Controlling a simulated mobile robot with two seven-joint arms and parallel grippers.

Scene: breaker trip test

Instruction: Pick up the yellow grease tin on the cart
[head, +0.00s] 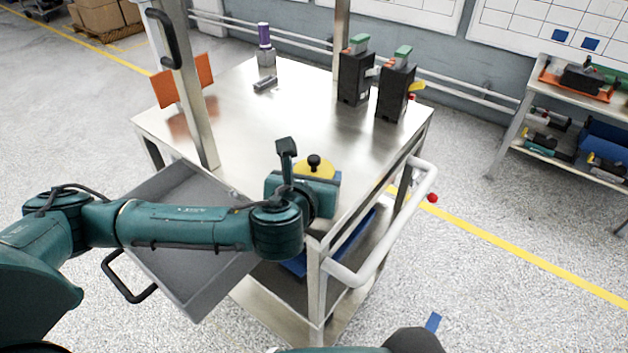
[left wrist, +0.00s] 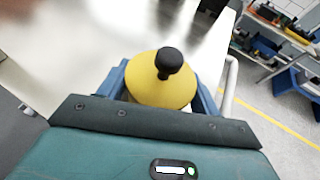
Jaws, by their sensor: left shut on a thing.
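The yellow grease tin (head: 315,167) with a black knob on its lid is at the near right corner of the steel cart top (head: 290,115). My left gripper (head: 318,181) is around it, and most of the tin's body is hidden behind the gripper. In the left wrist view the yellow lid (left wrist: 160,90) sits between the two blue fingers (left wrist: 162,88), which are shut on the tin. I cannot tell whether the tin is touching the cart top. My right gripper is not in view.
An open grey drawer (head: 185,290) sticks out at the cart's near left side. Two black breaker units (head: 354,78) (head: 394,92) stand at the back right. A white handle (head: 385,255) runs along the right.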

